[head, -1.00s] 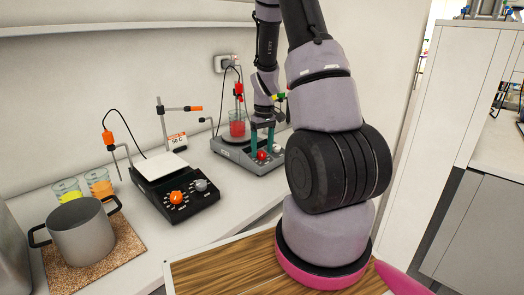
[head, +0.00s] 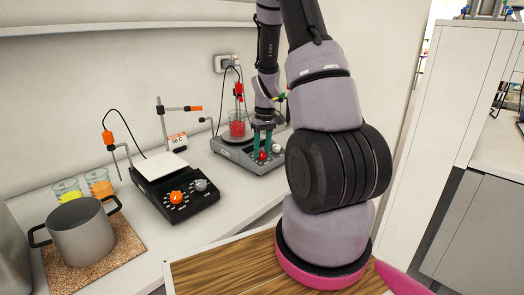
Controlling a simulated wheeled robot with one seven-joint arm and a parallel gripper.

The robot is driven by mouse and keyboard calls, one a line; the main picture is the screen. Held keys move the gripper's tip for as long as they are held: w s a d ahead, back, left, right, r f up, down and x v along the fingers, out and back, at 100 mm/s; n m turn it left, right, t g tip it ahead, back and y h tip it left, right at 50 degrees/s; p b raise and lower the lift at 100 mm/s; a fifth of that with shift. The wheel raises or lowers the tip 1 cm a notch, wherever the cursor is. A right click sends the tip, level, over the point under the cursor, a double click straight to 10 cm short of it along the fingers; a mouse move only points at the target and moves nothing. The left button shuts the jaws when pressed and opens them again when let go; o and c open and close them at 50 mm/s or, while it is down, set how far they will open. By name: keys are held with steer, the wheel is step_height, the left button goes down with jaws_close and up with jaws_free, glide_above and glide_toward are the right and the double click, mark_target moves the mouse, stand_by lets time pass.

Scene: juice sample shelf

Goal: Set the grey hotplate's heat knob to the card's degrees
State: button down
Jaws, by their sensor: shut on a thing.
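The grey hotplate (head: 238,152) stands at the back right of the counter, with a red knob (head: 262,156) and a pale knob (head: 276,149) on its front panel. A beaker of red liquid (head: 237,127) is on its plate. My gripper (head: 262,151) points down at the red knob, its teal fingers shut on either side of it. The knob's pointer and scale are too small to read.
The black hotplate (head: 176,196) with an orange knob stands left of the grey one. A steel pot (head: 82,235) sits on a cork mat (head: 124,255), with beakers of yellow (head: 68,190) and orange (head: 99,184) liquid behind it. Stand rods rise near both hotplates.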

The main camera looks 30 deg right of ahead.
steer(key=m+y, duration=0.1)
steer(key=m, duration=0.4)
steer(key=shift+d+y, duration=0.2)
steer(key=shift+y, duration=0.2)
steer(key=m+t+y, duration=0.1)
steer(key=m, duration=0.4)
steer(key=shift+d, duration=0.1)
steer(key=shift+m, duration=0.5)
steer(key=shift+c, duration=2.2)
jaws_free()
steer(key=shift+s, duration=0.1)
steer(key=v, duration=1)
steer(key=shift+d+r, duration=0.25)
steer(key=shift+s, duration=0.1)
